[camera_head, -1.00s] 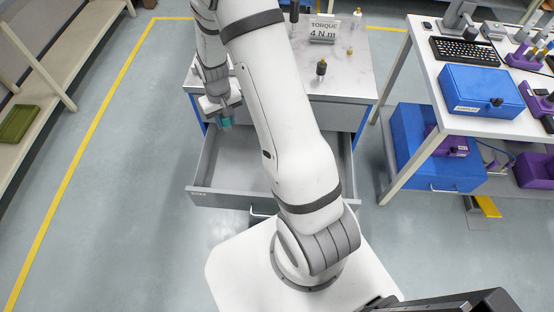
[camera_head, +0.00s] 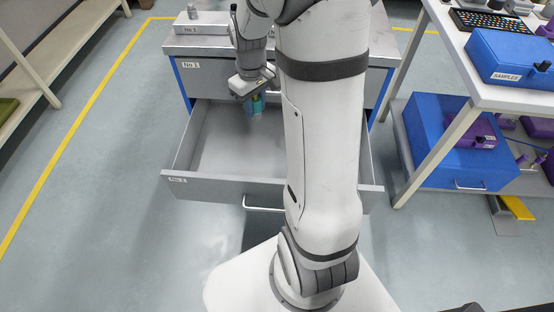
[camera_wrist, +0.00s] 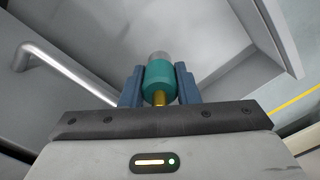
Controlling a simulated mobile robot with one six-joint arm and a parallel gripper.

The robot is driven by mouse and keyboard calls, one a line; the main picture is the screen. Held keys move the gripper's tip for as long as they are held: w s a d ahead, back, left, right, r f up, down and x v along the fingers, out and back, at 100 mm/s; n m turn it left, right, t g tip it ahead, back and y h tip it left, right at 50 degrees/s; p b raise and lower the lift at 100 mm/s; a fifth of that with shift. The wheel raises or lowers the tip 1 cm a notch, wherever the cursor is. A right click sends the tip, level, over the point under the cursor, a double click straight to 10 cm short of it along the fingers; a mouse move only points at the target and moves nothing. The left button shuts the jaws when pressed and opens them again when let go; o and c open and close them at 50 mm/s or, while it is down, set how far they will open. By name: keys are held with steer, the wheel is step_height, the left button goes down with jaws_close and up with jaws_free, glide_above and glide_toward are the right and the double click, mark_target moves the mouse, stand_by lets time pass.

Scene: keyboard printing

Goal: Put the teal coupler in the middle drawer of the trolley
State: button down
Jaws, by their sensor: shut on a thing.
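The teal coupler (camera_wrist: 160,78) is between the two blue fingers of my gripper (camera_wrist: 160,88) in the wrist view, with a grey end and a brass-coloured end. In the head view my gripper (camera_head: 254,102) hangs over the back part of the open drawer (camera_head: 225,190) of the trolley (camera_head: 180,48), shut on the coupler (camera_head: 255,97). The drawer is pulled well out and its visible floor is bare. My arm hides its right part. I cannot tell how far the coupler is above the drawer floor.
A closed drawer front (camera_head: 205,76) sits above the open one. A small grey thing (camera_head: 192,12) stands on the trolley top. At the right, a white bench (camera_head: 455,42) holds a blue samples case (camera_head: 510,58), with a large blue box (camera_head: 450,150) beneath.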

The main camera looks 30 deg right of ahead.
mark_target(266, 160)
steer(key=shift+n, duration=0.3)
steer(key=f+b, duration=0.2)
steer(key=f, duration=0.4)
steer(key=s+d+f+b, duration=0.1)
steer(key=f+b, duration=0.2)
steer(key=f, duration=0.4)
steer(key=f+b, duration=0.2)
steer(key=f, duration=0.4)
steer(key=shift+s+d+f+b, duration=0.15)
steer(key=shift+s+f+b, duration=0.2)
steer(key=shift+b, duration=0.05)
steer(key=shift+f, duration=0.2)
steer(key=c, duration=1.1)
jaws_free()
